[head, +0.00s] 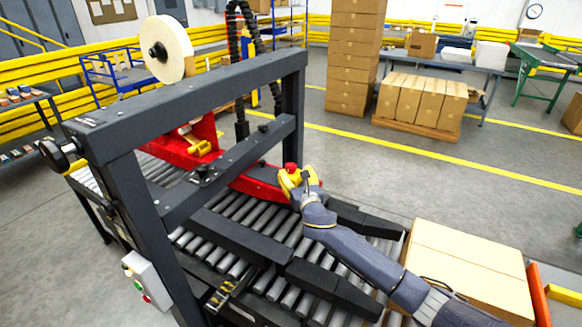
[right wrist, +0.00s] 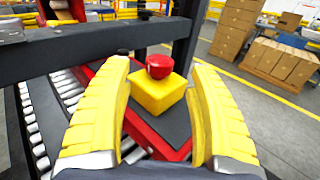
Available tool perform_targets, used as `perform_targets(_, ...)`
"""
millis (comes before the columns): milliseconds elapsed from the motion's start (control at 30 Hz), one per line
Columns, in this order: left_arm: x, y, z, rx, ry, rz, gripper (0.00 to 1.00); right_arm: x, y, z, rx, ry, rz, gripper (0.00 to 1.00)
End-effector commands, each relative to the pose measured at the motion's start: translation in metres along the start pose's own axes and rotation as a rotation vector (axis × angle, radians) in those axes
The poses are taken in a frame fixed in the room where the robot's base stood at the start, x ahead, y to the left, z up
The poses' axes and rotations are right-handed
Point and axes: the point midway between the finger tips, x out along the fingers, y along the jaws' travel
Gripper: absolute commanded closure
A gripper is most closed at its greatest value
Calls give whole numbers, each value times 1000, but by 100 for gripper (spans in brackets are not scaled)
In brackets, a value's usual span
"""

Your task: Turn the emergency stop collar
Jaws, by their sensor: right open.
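The emergency stop is a red mushroom button (right wrist: 160,66) on a yellow box (right wrist: 157,95), fixed on the red and dark part of the folder gluer. No separate collar can be made out. In the head view the red button (head: 291,168) shows just above my right gripper (head: 290,180). My right gripper's yellow fingers (right wrist: 161,110) are open in the right wrist view, one on each side of the yellow box. A gap shows between the fingers and the box, and nothing is held. My left gripper is not in view.
The dark machine frame (head: 190,85) with a tape roll (head: 167,50) stands over the roller conveyor (head: 215,235), left of my right gripper. A dark crossbar (right wrist: 75,52) runs close to the left finger. A cardboard box (head: 470,265) stands at right.

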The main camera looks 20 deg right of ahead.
Motion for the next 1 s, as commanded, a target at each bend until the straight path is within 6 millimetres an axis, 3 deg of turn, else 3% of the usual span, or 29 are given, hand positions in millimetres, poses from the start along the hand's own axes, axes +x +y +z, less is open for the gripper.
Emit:
perform_targets(200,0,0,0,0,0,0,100,33,0,0,1,0,-1,41)
perform_targets(400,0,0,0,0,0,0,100,50,0,0,1,0,0,41)
perform_targets(967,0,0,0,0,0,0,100,58,0,0,1,0,1,40)
perform_targets(1000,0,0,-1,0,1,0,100,58,0,0,1,0,1,45)
